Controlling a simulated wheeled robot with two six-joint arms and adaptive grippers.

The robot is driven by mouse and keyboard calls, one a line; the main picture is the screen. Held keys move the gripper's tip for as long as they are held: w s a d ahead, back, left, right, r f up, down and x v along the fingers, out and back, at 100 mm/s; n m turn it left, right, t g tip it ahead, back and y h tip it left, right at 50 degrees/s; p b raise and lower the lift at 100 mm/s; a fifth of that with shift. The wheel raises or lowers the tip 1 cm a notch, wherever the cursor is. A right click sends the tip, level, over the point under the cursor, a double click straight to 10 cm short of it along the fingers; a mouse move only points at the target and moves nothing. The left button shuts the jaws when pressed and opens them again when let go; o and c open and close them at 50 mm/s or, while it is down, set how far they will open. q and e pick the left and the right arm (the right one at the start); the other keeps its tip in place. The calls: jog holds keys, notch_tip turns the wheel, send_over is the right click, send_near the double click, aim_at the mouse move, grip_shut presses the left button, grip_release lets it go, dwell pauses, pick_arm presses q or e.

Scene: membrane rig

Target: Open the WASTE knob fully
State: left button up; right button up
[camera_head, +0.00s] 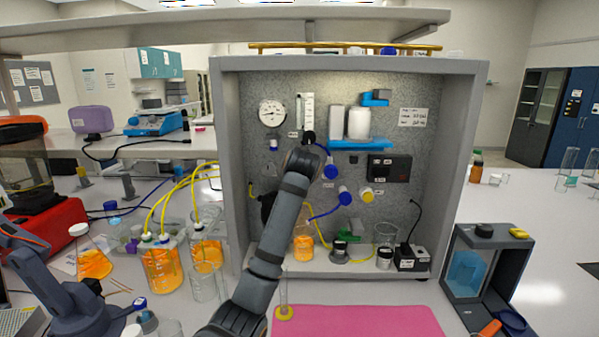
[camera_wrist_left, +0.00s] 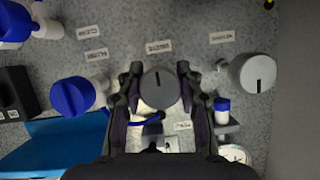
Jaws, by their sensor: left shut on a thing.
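My left gripper (camera_wrist_left: 158,76) is shut on a round grey knob (camera_wrist_left: 158,92), with one finger on each side. The knob's dark line is upright in the left wrist view. The label beyond it is upside down and too blurred to read surely, so I cannot confirm it says WASTE. In the head view my left arm reaches up to the panel (camera_head: 405,145), and the gripper (camera_head: 308,140) and wrist hide the held knob. My right gripper is not in view.
A blue knob (camera_wrist_left: 72,97) and another grey knob (camera_wrist_left: 258,72) flank the held one. A gauge (camera_head: 272,113), flow meter (camera_head: 308,108) and blue shelf (camera_head: 358,145) sit close by. Orange-filled bottles (camera_head: 162,268) stand left of the cabinet; a pink mat (camera_head: 360,322) lies in front.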

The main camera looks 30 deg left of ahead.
pick_arm(q)
jog(key=shift+r, duration=0.15)
jog(key=o, duration=1.2)
jog(key=v, duration=1.2)
